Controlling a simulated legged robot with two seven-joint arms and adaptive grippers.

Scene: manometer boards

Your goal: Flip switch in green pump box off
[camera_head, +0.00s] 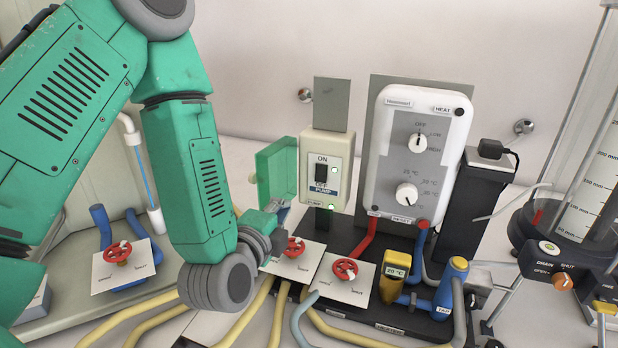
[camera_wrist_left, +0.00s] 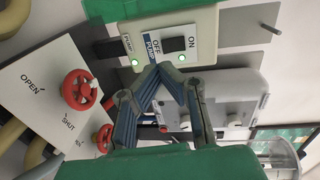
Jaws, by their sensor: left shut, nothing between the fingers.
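The pump box (camera_head: 311,146) is a cream box with a green see-through cover (camera_head: 275,172) swung open to its left. Its black switch (camera_head: 321,173) sits between the ON and OFF labels; I cannot tell which way it is tipped. Green lights glow beside and below it. My left gripper (camera_head: 281,211) is shut and empty, low and left of the box. In the left wrist view, the shut fingertips (camera_wrist_left: 160,70) appear near the box's lower edge, close to the OFF label and apart from the switch (camera_wrist_left: 174,44). My right gripper is out of view.
Red valves (camera_head: 294,246) (camera_head: 345,269) on white plates sit below the box. A white heater (camera_head: 415,155) with two knobs stands to the right, with a black power unit (camera_head: 472,205) beside it. Yellow hoses (camera_head: 245,320) run along the front. A glass cylinder stands far right.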

